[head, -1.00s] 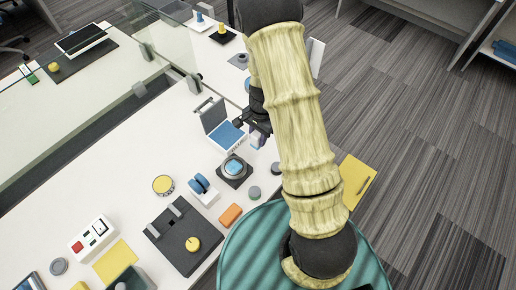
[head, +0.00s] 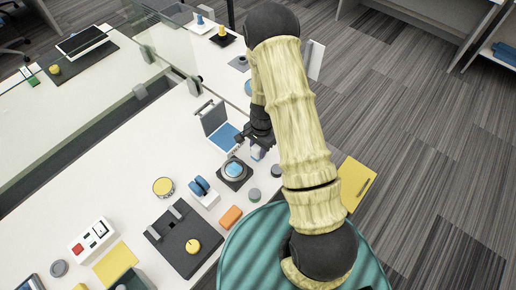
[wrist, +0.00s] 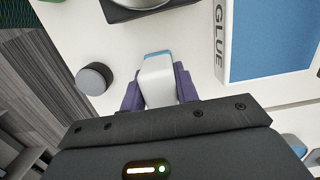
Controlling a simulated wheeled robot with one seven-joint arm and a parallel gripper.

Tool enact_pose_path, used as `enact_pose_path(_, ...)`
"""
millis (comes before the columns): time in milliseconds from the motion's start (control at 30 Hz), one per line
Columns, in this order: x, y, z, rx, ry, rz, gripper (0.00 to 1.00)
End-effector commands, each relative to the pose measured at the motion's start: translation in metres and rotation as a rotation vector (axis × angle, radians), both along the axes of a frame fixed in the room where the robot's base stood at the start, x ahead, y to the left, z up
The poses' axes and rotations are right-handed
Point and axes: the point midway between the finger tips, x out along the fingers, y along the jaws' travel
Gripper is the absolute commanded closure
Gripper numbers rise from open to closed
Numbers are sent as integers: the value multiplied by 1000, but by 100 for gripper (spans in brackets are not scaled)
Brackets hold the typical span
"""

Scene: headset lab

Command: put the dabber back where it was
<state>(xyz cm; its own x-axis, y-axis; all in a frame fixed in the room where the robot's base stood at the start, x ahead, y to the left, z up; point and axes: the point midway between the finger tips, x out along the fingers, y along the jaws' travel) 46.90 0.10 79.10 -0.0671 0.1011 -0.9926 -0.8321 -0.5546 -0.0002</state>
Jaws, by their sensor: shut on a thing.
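My gripper (wrist: 158,92) is shut on the dabber (wrist: 157,78), a white block with a blue end, held between two purple finger pads in the wrist view. In the head view the dabber (head: 256,153) shows small below my gripper (head: 258,143), over the white table. The open glue case (head: 221,138) has a blue pad and stands behind and left of my gripper; it also shows at the right of the wrist view (wrist: 272,40). A black base with a round light-blue-topped dish (head: 234,170) is close by, front left of the dabber. I cannot tell the dabber's height above the table.
Grey round caps (head: 254,195) stand near the table's right edge. An orange block (head: 230,216), a blue roller on a white stand (head: 202,190) and a yellow-topped tin (head: 163,186) are further left.

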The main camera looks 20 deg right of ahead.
Motion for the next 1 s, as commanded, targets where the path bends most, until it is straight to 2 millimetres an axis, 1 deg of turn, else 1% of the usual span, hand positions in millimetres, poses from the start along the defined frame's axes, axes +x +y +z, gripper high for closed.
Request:
enact_pose_path(200,0,0,-3,0,0,1,91)
enact_pose_path(233,0,0,-3,0,0,1,68)
enact_pose_path(333,0,0,-3,0,0,1,48)
enact_pose_path(600,0,0,-2,0,0,1,48)
enact_pose_path(767,1,0,4,0,-2,2,48)
enact_pose_path(867,2,-1,15,0,-3,4,48)
enact_pose_path(1000,4,-3,38,-1,-6,1,48)
